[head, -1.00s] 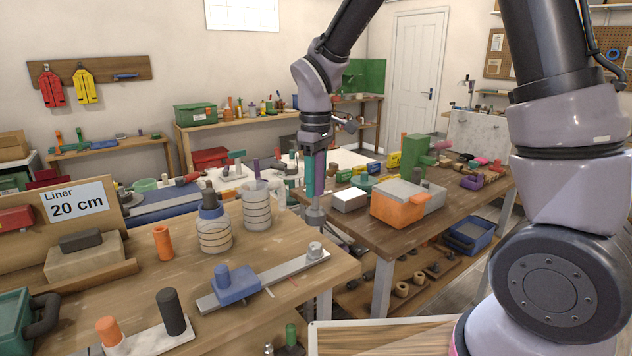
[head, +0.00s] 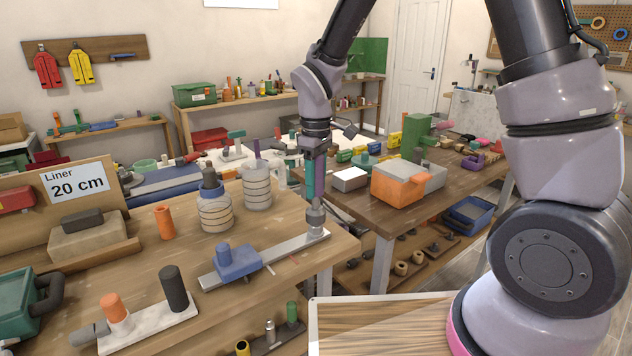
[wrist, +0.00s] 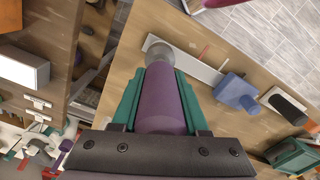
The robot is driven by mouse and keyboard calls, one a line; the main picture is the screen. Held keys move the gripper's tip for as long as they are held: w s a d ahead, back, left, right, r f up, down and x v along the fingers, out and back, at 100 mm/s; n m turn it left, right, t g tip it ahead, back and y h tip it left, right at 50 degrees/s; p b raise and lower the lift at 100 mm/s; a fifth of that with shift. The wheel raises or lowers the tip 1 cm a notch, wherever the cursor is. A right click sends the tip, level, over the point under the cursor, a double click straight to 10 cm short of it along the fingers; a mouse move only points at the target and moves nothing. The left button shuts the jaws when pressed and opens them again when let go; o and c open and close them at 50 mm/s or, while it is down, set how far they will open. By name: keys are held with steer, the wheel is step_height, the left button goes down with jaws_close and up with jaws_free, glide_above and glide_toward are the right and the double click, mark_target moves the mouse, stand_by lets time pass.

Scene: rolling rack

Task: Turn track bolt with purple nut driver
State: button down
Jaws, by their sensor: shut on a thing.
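My gripper (head: 314,172) points down over the front-right part of the near bench. In the wrist view its teal fingers (wrist: 161,95) are shut on the purple nut driver (wrist: 162,108), one on each side of its handle. The driver's grey socket end (head: 316,214) points down at the right end of the grey metal track (head: 292,246). The track bolt is hidden by the socket there, and I cannot tell whether the socket is seated on it. A blue stop block (head: 238,262) sits on the track, left of the driver.
An orange cylinder (head: 164,222) and a pale plate with a dark peg (head: 173,288) are to the left. A second bench with an orange-and-grey box (head: 398,186) stands to the right across a gap.

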steer(key=shift+f, duration=0.25)
steer(key=shift+f, duration=1.15)
steer(key=c, duration=1)
jaws_free()
steer(key=shift+f, duration=0.1)
jaws_close()
steer(key=n, duration=0.5)
steer(key=shift+r+n, duration=0.2)
steer(key=shift+n, duration=0.1)
steer(key=n, duration=0.5)
steer(key=shift+r+n, duration=0.15)
steer(key=shift+n, duration=0.15)
steer(key=shift+r, duration=3.4)
